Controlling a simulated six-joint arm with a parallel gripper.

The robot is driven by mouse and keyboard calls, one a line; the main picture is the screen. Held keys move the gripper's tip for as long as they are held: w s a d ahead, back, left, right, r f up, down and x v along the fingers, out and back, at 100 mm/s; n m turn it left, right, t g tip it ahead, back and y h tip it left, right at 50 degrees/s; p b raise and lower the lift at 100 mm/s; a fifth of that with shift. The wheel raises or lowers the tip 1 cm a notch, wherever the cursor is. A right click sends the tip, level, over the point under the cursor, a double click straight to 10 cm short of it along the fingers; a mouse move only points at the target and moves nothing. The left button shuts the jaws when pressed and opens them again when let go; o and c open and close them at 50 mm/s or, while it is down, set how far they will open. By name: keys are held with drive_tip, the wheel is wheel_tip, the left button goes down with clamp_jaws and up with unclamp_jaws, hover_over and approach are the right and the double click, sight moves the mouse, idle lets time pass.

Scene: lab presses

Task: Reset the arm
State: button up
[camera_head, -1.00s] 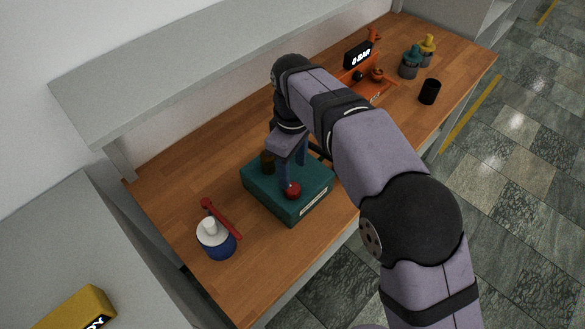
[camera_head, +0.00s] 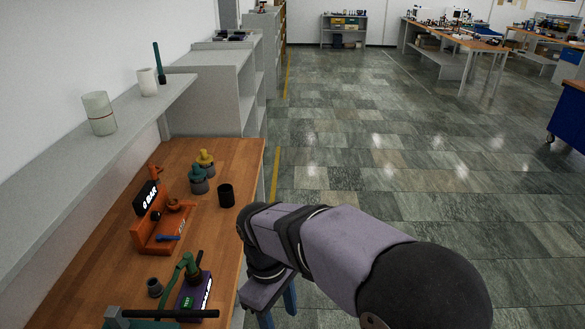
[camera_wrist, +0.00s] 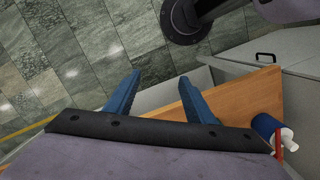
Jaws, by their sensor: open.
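My gripper (camera_head: 279,309) hangs at the right of the wooden bench (camera_head: 222,272) in the head view, past its front edge, over or near the floor. Its two blue fingers also show in the wrist view (camera_wrist: 159,76), spread apart with nothing between them. My arm reaches in from the lower right of the head view. The lower ends of the fingers are partly cut off by the frame's bottom edge there.
An orange press (camera_head: 158,232) marked "0 BAR", a purple-based green press (camera_head: 190,290), a black cup (camera_head: 226,195) and two capped bottles stand on the bench. A blue-and-white container (camera_wrist: 266,127) lies near the wrist view's right edge. Tiled floor (camera_head: 345,150) is open beyond.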

drive_tip(key=s+d+f+m+b, duration=0.1)
drive_tip(key=s+d+f+m, duration=0.2)
drive_tip(key=d+m, duration=0.3)
drive_tip(key=s+d+f+m+y, duration=0.1)
drive_tip(key=s+d+f+m, duration=0.3)
drive_tip(key=d, duration=0.8)
drive_tip(key=shift+s+m+t+b, duration=0.35)
drive_tip(key=shift+s+m+t, duration=0.1)
drive_tip(key=shift+m, duration=0.45)
drive_tip(key=shift+d, duration=0.1)
